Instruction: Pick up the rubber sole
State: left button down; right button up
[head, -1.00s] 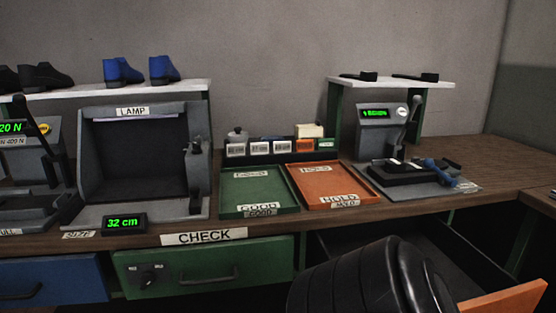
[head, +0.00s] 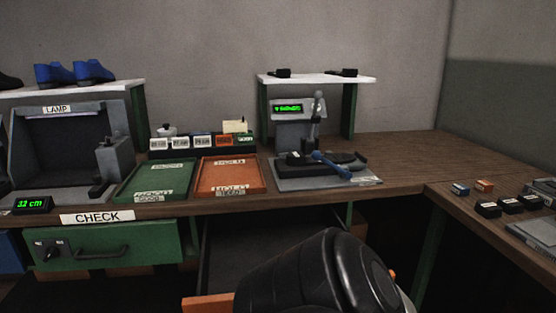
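I cannot pick out the rubber sole for certain. A flat dark piece (head: 345,159) lies on the base of the grey press (head: 298,120), behind a blue-handled item (head: 331,166); I cannot tell whether it is a sole or part of the press. Small black pieces (head: 280,73) (head: 343,72) sit on the white shelf above the press; they are too small to identify. Neither of my grippers shows.
A green tray (head: 152,181) and an orange tray (head: 232,178) lie left of the press. The lamp box (head: 60,140) stands at far left. An open drawer (head: 245,250) juts out below. Small boxes (head: 488,209) sit on the right-hand bench. The back right worktop (head: 410,158) is clear.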

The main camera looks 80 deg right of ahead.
aim_at(294, 159)
jog(key=k, duration=0.15)
jog(key=z, duration=1.55)
